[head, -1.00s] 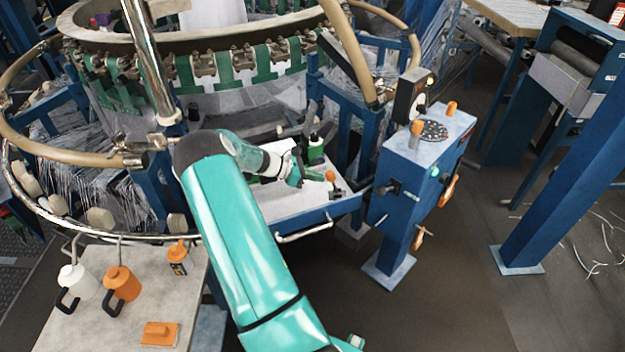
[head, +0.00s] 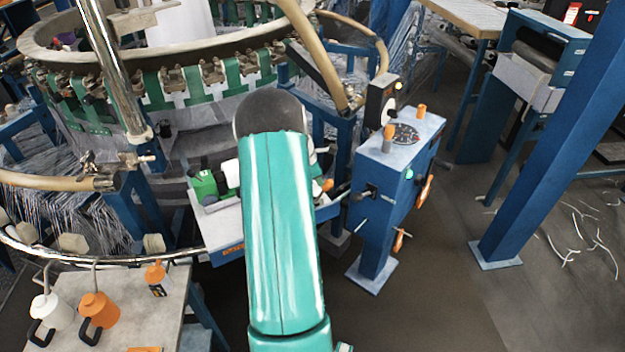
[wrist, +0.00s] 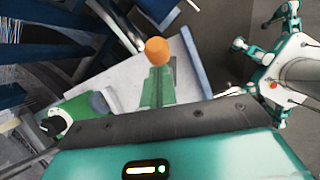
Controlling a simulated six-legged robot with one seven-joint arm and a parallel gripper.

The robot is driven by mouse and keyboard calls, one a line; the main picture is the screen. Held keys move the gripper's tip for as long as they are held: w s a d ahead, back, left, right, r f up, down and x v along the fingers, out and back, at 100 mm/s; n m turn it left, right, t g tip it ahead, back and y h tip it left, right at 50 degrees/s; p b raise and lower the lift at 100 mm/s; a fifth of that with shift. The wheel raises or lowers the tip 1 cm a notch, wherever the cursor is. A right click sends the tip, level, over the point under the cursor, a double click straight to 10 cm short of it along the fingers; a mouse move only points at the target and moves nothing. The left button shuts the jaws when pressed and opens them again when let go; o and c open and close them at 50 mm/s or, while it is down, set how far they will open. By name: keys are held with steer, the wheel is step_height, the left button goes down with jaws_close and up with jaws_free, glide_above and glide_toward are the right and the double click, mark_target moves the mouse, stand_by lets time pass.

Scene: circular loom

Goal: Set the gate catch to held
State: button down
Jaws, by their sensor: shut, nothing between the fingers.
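An orange round knob (wrist: 157,49) stands at the tips of my gripper (wrist: 157,70) in the wrist view. The two teal fingers are shut side by side with nothing between them. I cannot tell whether the fingertips touch the knob. In the head view a small part of the orange knob (head: 327,185) shows just right of my arm, over the tray. My gripper is hidden there behind my teal arm link. No part is plainly labelled as the gate catch, and its setting cannot be read.
The pale tray (head: 222,222) carries a green block (head: 205,186), also in the wrist view (wrist: 80,112). A blue control pedestal (head: 385,190) with orange handles stands right of it. The loom ring (head: 150,55) is behind. A side table (head: 165,310) holds jugs. Open floor lies front right.

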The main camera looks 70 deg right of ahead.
steer(key=shift+s+d, duration=0.2)
steer(key=shift+s, duration=0.2)
